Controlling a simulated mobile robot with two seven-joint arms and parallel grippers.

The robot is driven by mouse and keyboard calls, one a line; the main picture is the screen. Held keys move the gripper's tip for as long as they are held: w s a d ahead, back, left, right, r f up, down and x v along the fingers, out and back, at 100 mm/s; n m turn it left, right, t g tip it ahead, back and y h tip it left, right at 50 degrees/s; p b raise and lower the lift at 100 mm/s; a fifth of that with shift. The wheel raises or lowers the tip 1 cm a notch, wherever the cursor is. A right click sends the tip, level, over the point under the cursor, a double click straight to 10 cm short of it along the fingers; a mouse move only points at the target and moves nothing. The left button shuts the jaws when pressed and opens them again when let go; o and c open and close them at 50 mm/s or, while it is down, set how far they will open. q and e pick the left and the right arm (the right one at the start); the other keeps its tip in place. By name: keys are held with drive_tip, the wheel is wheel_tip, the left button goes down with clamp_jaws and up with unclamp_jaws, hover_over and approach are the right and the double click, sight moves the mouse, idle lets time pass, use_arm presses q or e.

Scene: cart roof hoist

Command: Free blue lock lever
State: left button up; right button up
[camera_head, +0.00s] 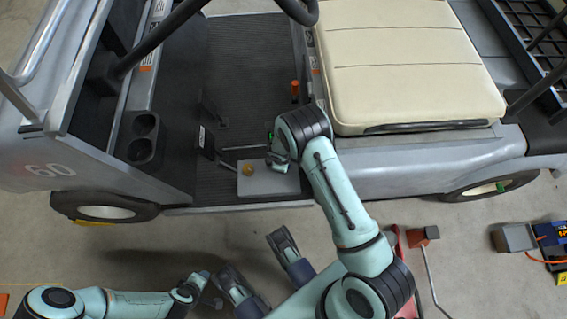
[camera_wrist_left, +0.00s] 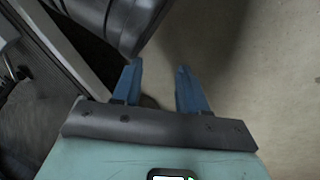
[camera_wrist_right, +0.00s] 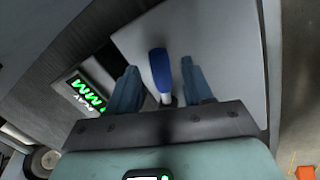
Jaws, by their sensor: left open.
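The blue lock lever (camera_wrist_right: 160,71) shows in the right wrist view as an upright rounded blue handle on a short metallic stem, over a pale grey plate. My right gripper (camera_wrist_right: 159,64) is open, with one finger on each side of the lever. Narrow gaps show between the handle and both fingers. In the head view my right arm reaches over the grey box (camera_head: 268,182) at the cart's step, and the lever is hidden there. My left gripper (camera_wrist_left: 158,65) is open and empty, low beside the cart in the head view.
A green-lit display (camera_wrist_right: 86,92) sits just left of the right gripper. A red jack (camera_head: 423,236) lies right.

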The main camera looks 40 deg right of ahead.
drive_tip(key=r, duration=0.1)
drive_tip(key=r+p, duration=0.1)
drive_tip(key=r, duration=0.2)
drive_tip(key=shift+s+a+r, duration=0.2)
drive_tip(key=shift+s+a, duration=0.05)
drive_tip(key=shift+a, duration=0.1)
use_arm(q)
drive_tip(key=s+d+r+g+h+p, duration=0.1)
drive_tip(key=s+d+r+p, duration=0.2)
drive_tip(key=r, duration=0.2)
use_arm(e)
wheel_tip(320, 180, up, 9)
drive_tip(key=s+a, duration=0.1)
drive_tip(key=shift+a+f, duration=0.15)
drive_tip(key=shift+a, duration=0.05)
use_arm(q)
drive_tip(key=shift+s+a, duration=0.1)
use_arm(e)
drive_tip(key=shift+s, duration=0.15)
